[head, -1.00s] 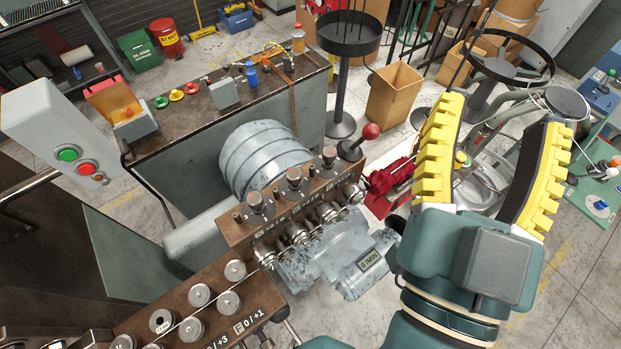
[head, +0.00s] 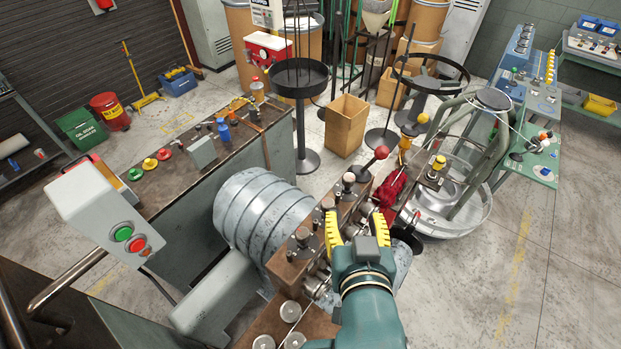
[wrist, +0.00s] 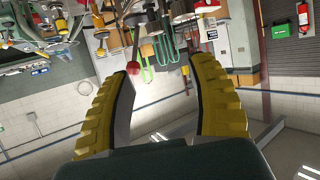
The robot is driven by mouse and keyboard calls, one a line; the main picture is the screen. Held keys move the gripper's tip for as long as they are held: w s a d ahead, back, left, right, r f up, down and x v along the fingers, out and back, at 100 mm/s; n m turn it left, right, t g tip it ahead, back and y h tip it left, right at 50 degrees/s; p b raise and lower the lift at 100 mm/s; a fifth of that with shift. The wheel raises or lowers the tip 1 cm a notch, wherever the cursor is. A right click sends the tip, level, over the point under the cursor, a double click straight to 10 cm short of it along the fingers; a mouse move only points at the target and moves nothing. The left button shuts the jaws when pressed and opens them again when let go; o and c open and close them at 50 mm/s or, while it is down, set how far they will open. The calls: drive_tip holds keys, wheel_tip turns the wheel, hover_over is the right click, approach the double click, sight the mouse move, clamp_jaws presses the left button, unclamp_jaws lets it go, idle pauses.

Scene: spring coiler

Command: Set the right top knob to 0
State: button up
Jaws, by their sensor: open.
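A row of metal top knobs stands along the brown block of the coiler. The right top knob (head: 349,181) is the farthest of the row, beside the lever with a red ball (head: 381,152). Its setting is too small to read. Another top knob (head: 302,237) is nearer, to the left. My gripper (head: 355,217) has its yellow fingers spread in front of the block's right part and hides some of it. In the wrist view my gripper (wrist: 161,78) is open with nothing between its fingers. The red ball (wrist: 133,67) shows there beside the left finger.
A grey ribbed drum (head: 258,215) sits left of the block. A control box with green and red buttons (head: 100,215) is at the left. A round metal tray (head: 450,210) stands to the right. Floor is clear at the far right.

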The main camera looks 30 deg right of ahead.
sight(350, 179)
drive_tip(key=x, duration=0.8)
drive_tip(key=p+x, duration=0.1)
drive_tip(key=x, duration=0.7)
drive_tip(key=shift+d+f, duration=0.25)
drive_tip(key=shift+d, duration=0.15)
clamp_jaws()
drive_tip(key=shift+p, duration=0.3)
